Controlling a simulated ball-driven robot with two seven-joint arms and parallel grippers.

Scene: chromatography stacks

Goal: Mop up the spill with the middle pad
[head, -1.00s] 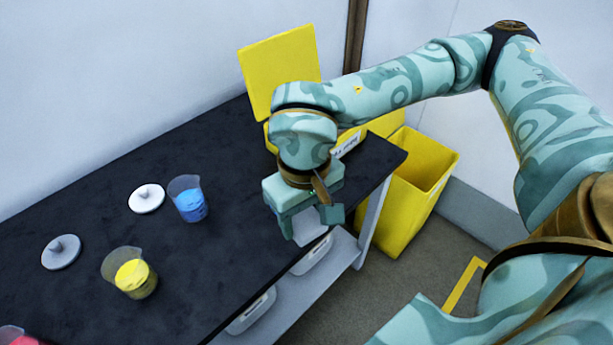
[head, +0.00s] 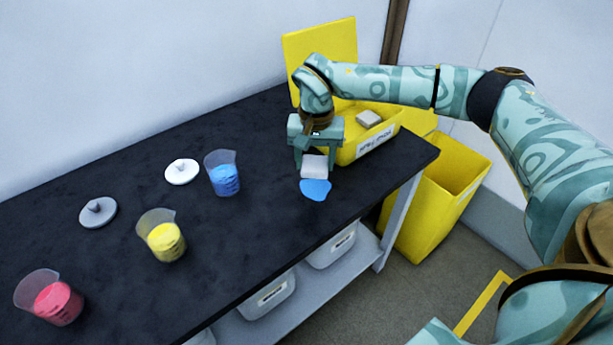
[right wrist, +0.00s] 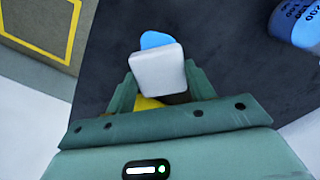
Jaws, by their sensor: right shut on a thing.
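A flat blue spill (head: 315,190) lies on the black bench near its front right part. My right gripper (head: 315,160) is shut on a pale square pad (head: 314,167) just behind the spill. In the right wrist view the pad (right wrist: 158,70) is between the two fingers, with the blue spill (right wrist: 156,39) partly showing past its far edge. I cannot tell whether the pad touches the bench. Another pale pad (head: 368,118) sits in the labelled yellow box (head: 372,143). My left gripper is not in view.
Beakers of blue (head: 224,178), yellow (head: 164,240) and pink (head: 55,302) liquid stand on the bench (head: 250,235), left of the spill. A yellow bin (head: 425,215) stands on the floor at right. White tubs (head: 268,296) sit on the lower shelf.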

